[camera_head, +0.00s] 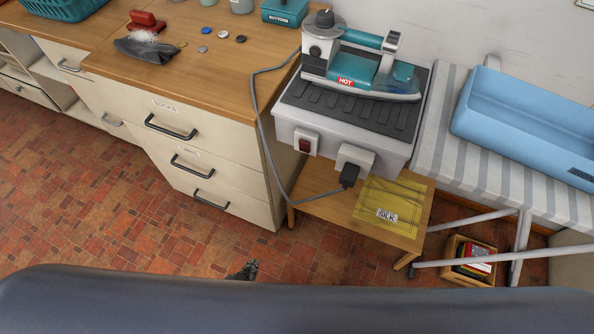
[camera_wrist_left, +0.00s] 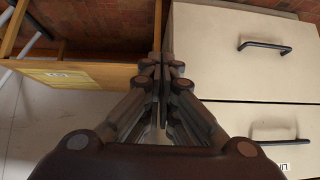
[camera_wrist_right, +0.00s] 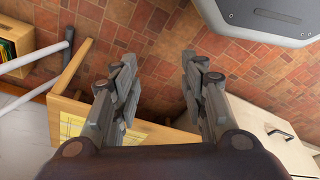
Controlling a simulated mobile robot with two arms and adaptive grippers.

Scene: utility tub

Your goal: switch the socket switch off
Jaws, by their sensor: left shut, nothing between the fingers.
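The socket switch (camera_head: 304,145) is a dark red rocker on a white plate, on the front of the grey iron station. Beside it on the right is a white socket (camera_head: 355,156) with a black plug (camera_head: 349,176) in it. My left gripper (camera_head: 252,266) shows only as a small tip at the lower middle of the head view, well below the switch and apart from it. In the left wrist view its fingers (camera_wrist_left: 163,62) are together and empty. My right gripper (camera_wrist_right: 157,68) has its fingers spread, with nothing between them. The switch is not visible in either wrist view.
A teal iron (camera_head: 365,72) marked HOT stands on the station. A grey cord (camera_head: 262,125) hangs in front, left of the switch. A wooden stool (camera_head: 320,185) with a yellow SILK packet (camera_head: 375,212) is below. Drawers (camera_head: 185,130) stand left; a striped ironing board (camera_head: 445,150) stands right.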

